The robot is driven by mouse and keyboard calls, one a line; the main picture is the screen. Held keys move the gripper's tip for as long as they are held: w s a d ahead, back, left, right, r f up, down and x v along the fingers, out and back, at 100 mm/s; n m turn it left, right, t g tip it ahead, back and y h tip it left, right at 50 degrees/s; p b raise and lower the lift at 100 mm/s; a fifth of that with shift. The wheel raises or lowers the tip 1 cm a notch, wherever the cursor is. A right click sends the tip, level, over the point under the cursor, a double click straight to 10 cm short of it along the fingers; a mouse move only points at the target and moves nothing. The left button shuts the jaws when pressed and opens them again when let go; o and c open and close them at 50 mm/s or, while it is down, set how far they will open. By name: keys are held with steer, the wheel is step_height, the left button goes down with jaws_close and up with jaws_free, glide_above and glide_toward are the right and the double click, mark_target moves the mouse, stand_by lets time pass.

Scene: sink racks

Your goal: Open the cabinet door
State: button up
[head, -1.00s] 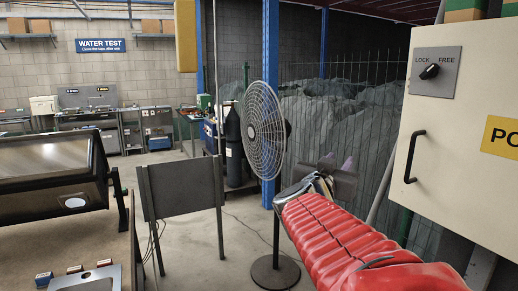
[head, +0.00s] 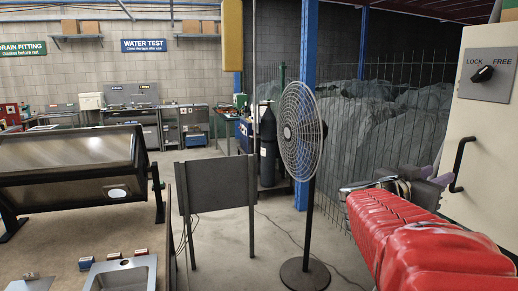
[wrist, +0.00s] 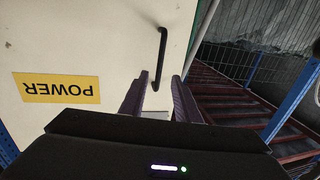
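The cabinet door (head: 491,145) is cream-coloured and stands shut at the right edge of the head view; it also fills the upper left of the wrist view (wrist: 85,40). Its black bar handle (head: 458,167) is upright, and shows in the wrist view (wrist: 161,55) too. A black knob (head: 482,74) on a grey LOCK/FREE plate is above the handle and appears turned toward FREE. My gripper (wrist: 160,82) is open and empty, its two purple-grey fingers apart. The handle's lower end appears between the fingertips in the wrist view; I cannot tell the depth gap.
A standing fan (head: 302,130) is left of my red-sleeved arm. A dark panel on legs (head: 215,184) and a bench with a steel sink (head: 120,277) stand further left. A wire fence (head: 400,110) runs behind my arm. A yellow POWER label (wrist: 57,88) is on the door.

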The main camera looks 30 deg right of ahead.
mark_target(455, 167)
steer(key=d, duration=1.2)
steer(key=shift+w, duration=0.25)
steer(key=shift+c, duration=0.2)
steer(key=shift+a, duration=0.1)
jaws_close()
